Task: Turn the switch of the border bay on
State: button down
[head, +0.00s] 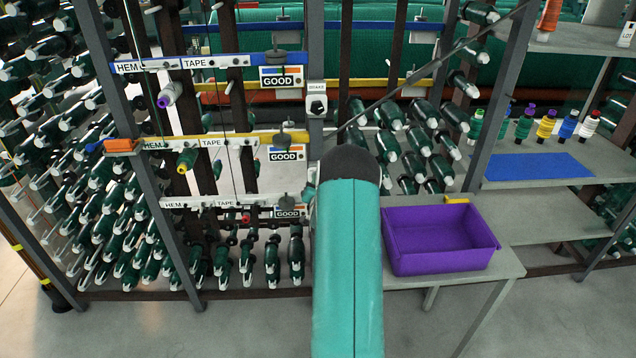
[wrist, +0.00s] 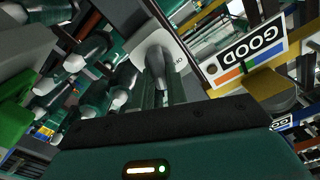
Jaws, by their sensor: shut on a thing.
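In the wrist view, a white switch plate (wrist: 150,42) with a grey knob (wrist: 157,62) lies straight ahead of my gripper (wrist: 159,80). The fingers are shut on the knob; the plate's lettering is partly visible and too small to read surely. The knob's exact turn is hard to tell. In the head view my teal arm hides the gripper and this switch. Another switch plate, marked BRAKE (head: 316,87), with a black knob, is in plain sight higher on the same grey post. No border label is readable.
Blue (head: 220,60), yellow (head: 220,139) and white (head: 225,201) rails carry HEM and TAPE labels and GOOD signs, left of my arm. A purple bin (head: 440,238) stands on a grey bench at the right. Spools crowd the racks; a diagonal dark bar (head: 430,70) crosses above. Floor in front is clear.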

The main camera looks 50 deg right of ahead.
jog(key=shift+s+d+m, duration=0.1)
jog(key=shift+m, duration=1.9)
jog(key=c, duration=1.4)
grip_release()
jog(key=shift+f, duration=0.1)
jog(key=v, duration=1.3)
jog(key=shift+s+a, duration=0.3)
